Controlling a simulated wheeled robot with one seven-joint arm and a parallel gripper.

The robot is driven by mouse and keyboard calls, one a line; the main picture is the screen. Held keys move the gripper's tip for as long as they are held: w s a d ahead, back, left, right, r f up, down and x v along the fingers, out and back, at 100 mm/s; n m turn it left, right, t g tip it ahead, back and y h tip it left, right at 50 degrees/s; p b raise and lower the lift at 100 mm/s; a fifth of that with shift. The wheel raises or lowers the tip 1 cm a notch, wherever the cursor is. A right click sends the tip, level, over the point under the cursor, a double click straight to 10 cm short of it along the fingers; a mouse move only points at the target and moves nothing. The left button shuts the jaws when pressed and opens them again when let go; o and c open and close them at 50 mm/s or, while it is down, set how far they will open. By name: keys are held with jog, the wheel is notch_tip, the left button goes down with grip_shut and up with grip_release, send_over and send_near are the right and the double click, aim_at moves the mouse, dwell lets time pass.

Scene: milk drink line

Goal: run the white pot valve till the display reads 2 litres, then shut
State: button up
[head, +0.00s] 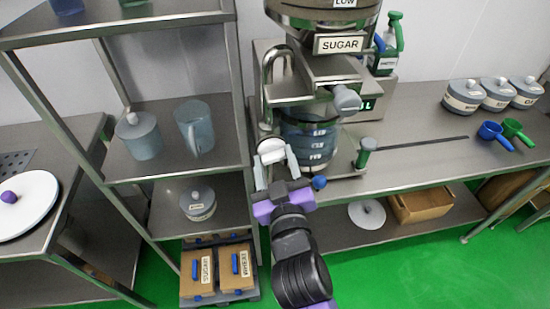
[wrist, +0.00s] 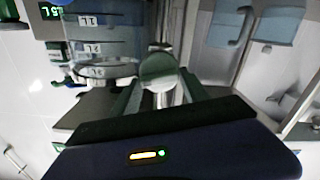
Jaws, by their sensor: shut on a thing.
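My gripper (head: 273,160) is shut on the white valve handle (head: 270,146), left of the clear graduated pot under the sugar hopper. In the wrist view, the valve's round pale end (wrist: 160,70) sits between the fingers of my gripper (wrist: 160,95). The pot (head: 309,145) holds bluish contents and has white volume labels; its labelled wall (wrist: 105,38) also shows in the wrist view. The green display (head: 369,104) is partly hidden in the head view. In the wrist view, the display (wrist: 51,11) seems to end in "5L"; its first digit is unclear.
A metal shelf rack (head: 172,100) with cups and jugs stands close on the left. The sugar hopper (head: 340,43) hangs above the pot. A green-topped cylinder (head: 366,150) is to the right. Lidded jars (head: 464,96) and a blue scoop (head: 494,134) lie farther right.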

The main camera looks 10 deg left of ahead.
jog(key=shift+n+p, duration=0.3)
jog(key=shift+n, duration=0.9)
jog(key=o, duration=1.3)
jog(key=b+v, duration=0.1)
jog(key=v, duration=0.7)
jog(key=shift+a, duration=0.1)
